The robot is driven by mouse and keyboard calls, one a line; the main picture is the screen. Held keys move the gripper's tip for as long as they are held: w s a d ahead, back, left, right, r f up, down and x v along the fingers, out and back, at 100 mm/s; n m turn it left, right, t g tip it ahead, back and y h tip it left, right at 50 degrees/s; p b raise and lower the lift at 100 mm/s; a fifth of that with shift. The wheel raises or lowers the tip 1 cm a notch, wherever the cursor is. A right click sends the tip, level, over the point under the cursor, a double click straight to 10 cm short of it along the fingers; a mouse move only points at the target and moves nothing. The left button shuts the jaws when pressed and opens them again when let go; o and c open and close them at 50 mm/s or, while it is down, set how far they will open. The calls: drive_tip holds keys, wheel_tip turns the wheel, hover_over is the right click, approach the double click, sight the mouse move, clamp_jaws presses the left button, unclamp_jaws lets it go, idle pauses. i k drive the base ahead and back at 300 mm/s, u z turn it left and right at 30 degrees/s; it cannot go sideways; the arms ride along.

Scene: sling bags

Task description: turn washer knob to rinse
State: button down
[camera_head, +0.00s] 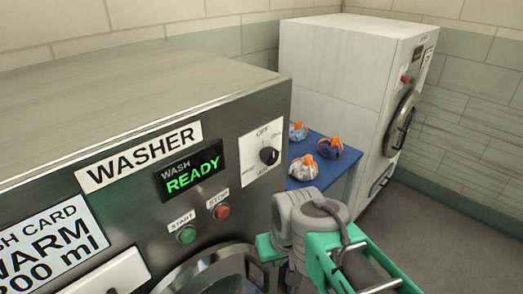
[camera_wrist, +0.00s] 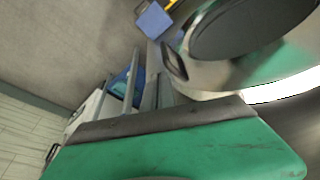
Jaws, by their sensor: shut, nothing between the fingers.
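The washer (camera_head: 120,110) fills the left of the head view. Its black knob (camera_head: 269,155) sits on a white dial plate at the right of the front panel. OFF reads at the top of the dial; the other words are too small to read, and I cannot tell where the knob points. The display (camera_head: 190,172) reads WASH READY. My gripper (camera_head: 272,248) is below and slightly right of the knob, apart from it, in front of the panel. It is shut and empty; its fingertips are not clear. In the wrist view the knob does not show.
A green start button (camera_head: 186,234) and red stop button (camera_head: 222,211) sit below the display, near my gripper. The washer's round door (camera_head: 205,272) is beneath. Several tied cloth bags (camera_head: 330,147) lie on a blue table (camera_head: 312,182). A second white machine (camera_head: 335,80) stands behind.

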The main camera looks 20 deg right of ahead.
sight(269, 155)
drive_tip(key=k, duration=0.5)
drive_tip(key=u, duration=3)
drive_tip(key=k, duration=0.5)
drive_tip(key=z, duration=1.45)
